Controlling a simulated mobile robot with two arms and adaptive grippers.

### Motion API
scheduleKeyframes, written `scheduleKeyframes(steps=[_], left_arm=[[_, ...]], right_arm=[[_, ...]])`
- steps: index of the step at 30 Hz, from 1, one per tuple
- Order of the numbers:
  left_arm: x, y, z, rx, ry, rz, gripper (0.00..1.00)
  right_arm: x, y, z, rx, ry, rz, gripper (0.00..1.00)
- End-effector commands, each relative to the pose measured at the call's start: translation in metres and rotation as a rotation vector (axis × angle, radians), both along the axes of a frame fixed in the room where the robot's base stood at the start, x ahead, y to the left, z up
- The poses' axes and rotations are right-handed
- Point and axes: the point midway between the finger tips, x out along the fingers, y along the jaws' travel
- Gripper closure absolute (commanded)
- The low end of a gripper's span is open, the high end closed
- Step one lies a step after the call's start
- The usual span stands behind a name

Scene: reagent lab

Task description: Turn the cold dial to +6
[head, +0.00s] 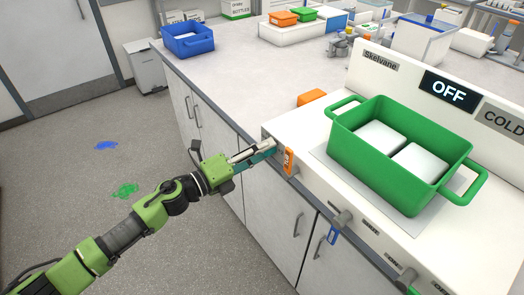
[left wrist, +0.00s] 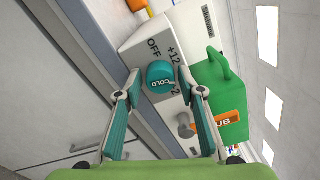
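The teal cold dial (left wrist: 161,80), lettered COLD, sits on the front of the white machine (left wrist: 145,42) in the left wrist view. OFF, +12 and a partly hidden 2 are printed around it. My left gripper (left wrist: 161,86) is open, with one fingertip on each side of the dial and a visible gap on both sides. In the head view my left gripper (head: 264,152) is at the machine's front left corner, and I cannot make out the dial there. The display (head: 448,91) on the machine reads OFF. My right gripper is not in view.
A green crate (head: 378,175) with two white blocks stands on the machine. An orange tag (head: 289,161) hangs close to my left gripper.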

Motion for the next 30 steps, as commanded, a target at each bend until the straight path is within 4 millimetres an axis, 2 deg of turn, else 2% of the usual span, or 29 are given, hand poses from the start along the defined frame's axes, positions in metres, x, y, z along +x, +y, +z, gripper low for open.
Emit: scheduleKeyframes(steps=[10, 14, 24, 30], left_arm=[[0.0, 0.001, 0.0, -0.001, 0.001, 0.0, 0.56], [-0.005, 0.008, -0.001, -0.001, 0.002, 0.001, 0.56], [-0.046, 0.064, -0.002, 0.002, 0.004, 0.001, 0.56], [-0.064, 0.088, -0.001, 0.0, 0.003, 0.001, 0.56]], right_arm=[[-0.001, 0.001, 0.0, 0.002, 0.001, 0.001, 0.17], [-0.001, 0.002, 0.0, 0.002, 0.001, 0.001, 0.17], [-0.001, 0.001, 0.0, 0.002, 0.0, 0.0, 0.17], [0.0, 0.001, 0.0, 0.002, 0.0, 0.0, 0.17]])
